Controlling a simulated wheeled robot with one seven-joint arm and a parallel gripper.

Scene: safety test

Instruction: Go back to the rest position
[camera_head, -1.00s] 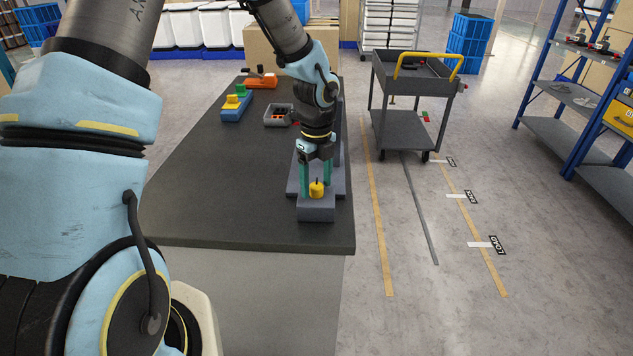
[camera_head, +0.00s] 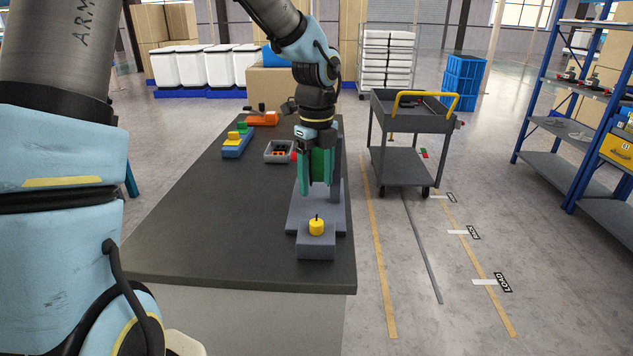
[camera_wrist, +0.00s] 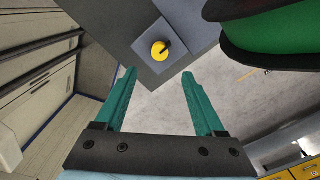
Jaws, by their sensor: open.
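My gripper (camera_head: 317,188) is open and empty above the table, with its teal fingers pointing down. In the wrist view its fingertips (camera_wrist: 158,75) are spread wide. A yellow round knob with a black pin (camera_head: 316,228) sits on a grey block at the front of a grey fixture (camera_head: 298,219). The knob shows in the wrist view (camera_wrist: 158,50) beyond the fingertips, apart from them. A green and black rounded thing (camera_wrist: 275,35) fills the upper right of the wrist view, close to the camera; I cannot tell what it is.
The dark table (camera_head: 225,225) holds a grey bin (camera_head: 278,158), coloured blocks (camera_head: 236,146) and an orange part (camera_head: 262,119) further back. A grey cart (camera_head: 405,166) stands to the right, before blue shelving (camera_head: 558,166). Much of the table's left front is bare.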

